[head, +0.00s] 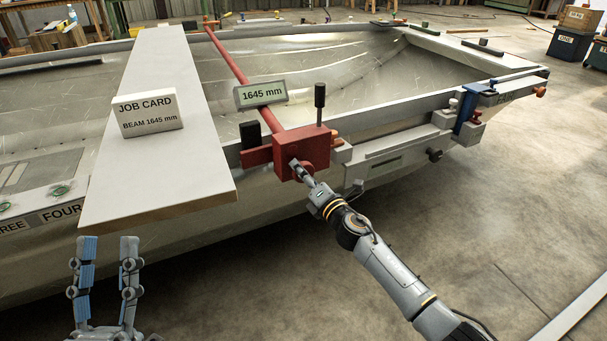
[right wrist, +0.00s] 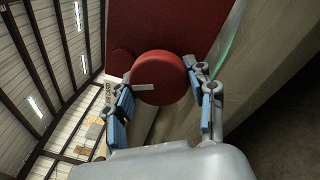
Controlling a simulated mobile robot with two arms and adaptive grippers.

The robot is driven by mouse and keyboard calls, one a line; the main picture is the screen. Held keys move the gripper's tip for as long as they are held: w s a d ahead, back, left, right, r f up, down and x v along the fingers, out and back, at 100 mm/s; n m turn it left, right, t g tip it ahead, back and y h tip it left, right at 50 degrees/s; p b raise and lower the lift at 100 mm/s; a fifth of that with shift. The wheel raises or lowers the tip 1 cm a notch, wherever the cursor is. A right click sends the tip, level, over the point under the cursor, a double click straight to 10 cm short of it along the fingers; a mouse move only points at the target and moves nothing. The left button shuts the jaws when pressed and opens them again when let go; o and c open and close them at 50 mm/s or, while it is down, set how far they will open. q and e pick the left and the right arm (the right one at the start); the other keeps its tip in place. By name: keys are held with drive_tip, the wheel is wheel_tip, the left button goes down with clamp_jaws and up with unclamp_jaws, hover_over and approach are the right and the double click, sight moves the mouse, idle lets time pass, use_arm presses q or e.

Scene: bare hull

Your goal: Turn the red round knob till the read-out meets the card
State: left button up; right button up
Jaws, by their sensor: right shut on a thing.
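The red round knob (right wrist: 160,80) sits on the face of the red block (head: 313,150) at the near end of a red bar (head: 229,57) across the hull. My right gripper (right wrist: 158,92) is shut on the knob, with blue-padded fingers on both sides of it; in the head view (head: 300,172) it largely hides the knob. The read-out (head: 260,93) on the bar shows 1645 mm. The job card (head: 147,113) stands on the plank and reads BEAM 1645 mm, the same figure. My left gripper (head: 104,262) is open and empty, in front of the plank's near end.
A pale plank (head: 165,188) lies across the hull (head: 390,80) left of the bar. A black-topped upright lever (head: 319,97) rises from the red block. A blue clamp (head: 467,108) sits on the rim at right. Open floor (head: 510,190) lies to the right.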

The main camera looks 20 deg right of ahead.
drive_tip(key=o, duration=1.2)
drive_tip(key=shift+c, duration=0.2)
drive_tip(key=shift+s, duration=0.1)
drive_tip(key=v, duration=1.1)
drive_tip(key=shift+s, duration=0.4)
drive_tip(key=shift+d, duration=0.1)
